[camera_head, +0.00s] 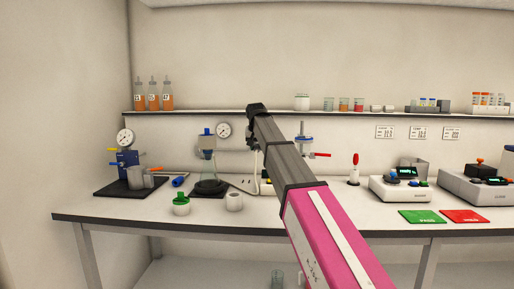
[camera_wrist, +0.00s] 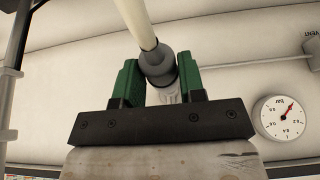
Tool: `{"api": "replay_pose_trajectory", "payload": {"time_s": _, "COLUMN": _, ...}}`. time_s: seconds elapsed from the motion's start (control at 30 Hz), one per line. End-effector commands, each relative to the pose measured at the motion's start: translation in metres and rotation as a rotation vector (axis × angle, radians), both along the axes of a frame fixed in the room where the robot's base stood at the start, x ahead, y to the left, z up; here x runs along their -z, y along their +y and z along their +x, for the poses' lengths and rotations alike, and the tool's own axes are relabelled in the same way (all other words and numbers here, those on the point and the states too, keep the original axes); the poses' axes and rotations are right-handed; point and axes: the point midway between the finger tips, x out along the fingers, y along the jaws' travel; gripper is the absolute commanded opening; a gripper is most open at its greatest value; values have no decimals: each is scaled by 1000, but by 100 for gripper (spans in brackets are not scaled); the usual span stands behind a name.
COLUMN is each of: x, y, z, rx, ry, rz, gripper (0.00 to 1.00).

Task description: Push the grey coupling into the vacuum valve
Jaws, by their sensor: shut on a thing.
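In the wrist view my gripper (camera_wrist: 160,78) has its green fingers shut on the grey coupling (camera_wrist: 157,63). A cream hose (camera_wrist: 138,22) runs from the coupling toward the top of the picture, and a pale clear part shows below it between the fingers. In the head view my arm hides most of the gripper and the coupling. A wall fitting with a red lever (camera_head: 321,155), seemingly the vacuum valve, is right of my arm under the shelf. I cannot see the coupling touching it. The cream hose also hangs behind my arm in the head view (camera_head: 259,180).
A round gauge (camera_wrist: 284,117) is on the wall, with a VENT-marked part above it. A flask with a blue top (camera_head: 207,160), a green-capped jar (camera_head: 181,203) and a white cup (camera_head: 234,201) stand left of my arm. The shelf (camera_head: 200,112) runs above the bench.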

Motion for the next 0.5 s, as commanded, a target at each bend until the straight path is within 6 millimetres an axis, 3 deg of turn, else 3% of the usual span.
{"api": "replay_pose_trajectory", "payload": {"time_s": 0.5, "x": 0, "y": 0, "z": 10, "rx": 0, "ry": 0, "rz": 0, "gripper": 4}}
